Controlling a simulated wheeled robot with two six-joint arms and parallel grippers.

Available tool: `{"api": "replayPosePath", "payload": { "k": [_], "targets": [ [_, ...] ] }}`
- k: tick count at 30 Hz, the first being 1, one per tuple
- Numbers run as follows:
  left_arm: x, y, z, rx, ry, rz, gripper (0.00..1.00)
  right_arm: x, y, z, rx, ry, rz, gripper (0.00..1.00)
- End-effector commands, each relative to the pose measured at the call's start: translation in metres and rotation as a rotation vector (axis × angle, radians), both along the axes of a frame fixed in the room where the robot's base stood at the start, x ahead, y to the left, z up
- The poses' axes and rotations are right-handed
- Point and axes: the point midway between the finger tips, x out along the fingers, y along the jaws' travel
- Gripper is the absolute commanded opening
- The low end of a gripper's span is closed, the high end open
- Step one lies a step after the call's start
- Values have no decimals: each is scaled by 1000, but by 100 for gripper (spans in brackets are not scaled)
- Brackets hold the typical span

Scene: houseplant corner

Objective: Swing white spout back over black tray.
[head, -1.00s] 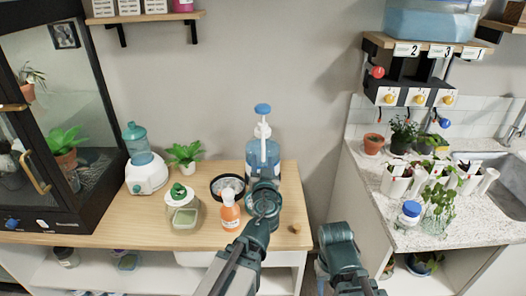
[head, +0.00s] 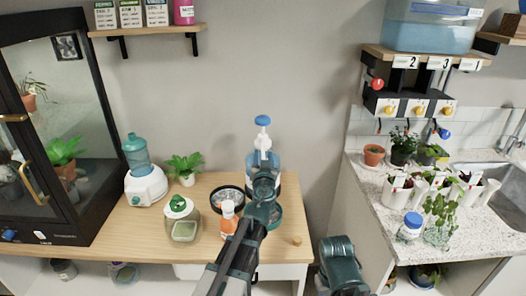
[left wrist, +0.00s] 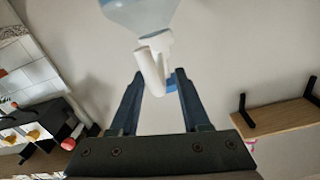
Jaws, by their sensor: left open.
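A blue pump bottle (head: 274,162) with a blue cap and a white spout (head: 263,141) stands on the wooden table. A round black tray (head: 229,180) with pale contents lies just left of it. My left gripper (head: 264,172) is in front of the bottle and hides much of it; its fingertips are hard to make out there. In the left wrist view the left gripper (left wrist: 160,88) is open, with the white spout (left wrist: 150,72) showing between its fingers. I cannot tell whether they touch.
An orange bottle (head: 228,219) stands close left of my left arm. A green-capped jar (head: 183,222), a plant (head: 184,165) and a white feeder (head: 146,185) stand further left. The table's right end is mostly clear.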

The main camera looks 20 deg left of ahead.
Motion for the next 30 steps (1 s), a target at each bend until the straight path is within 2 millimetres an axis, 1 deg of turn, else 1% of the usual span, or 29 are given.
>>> {"api": "replayPosePath", "payload": {
  "k": [1, 3, 6, 9, 16, 17, 18, 20, 24, 30],
  "targets": [
    [15, 3, 0, 0, 0, 1, 47, 0, 0, 0, 0, 0, 0, 47],
    [26, 6, 0, 0, 0, 0, 47, 0, 0, 0, 0, 0, 0, 47],
    [36, 10, 0, 0, 0, 0, 47, 0, 0, 0, 0, 0, 0, 47],
    [40, 11, 0, 0, 0, 0, 47, 0, 0, 0, 0, 0, 0, 47],
    [39, 11, 0, 0, 0, 0, 47, 0, 0, 0, 0, 0, 0, 47],
    [39, 11, 0, 0, 0, 0, 43, 0, 0, 0, 0, 0, 0, 47],
    [39, 11, 0, 0, 0, 0, 36, 0, 0, 0, 0, 0, 0, 47],
    [39, 11, 0, 0, 0, 0, 25, 0, 0, 0, 0, 0, 0, 47],
    [39, 11, 0, 0, 0, 0, 0, 0, 0, 0, 0, 0, 0, 47],
    [39, 11, 0, 0, 0, 0, 0, 0, 0, 0, 0, 0, 0, 47]
  ]
}}
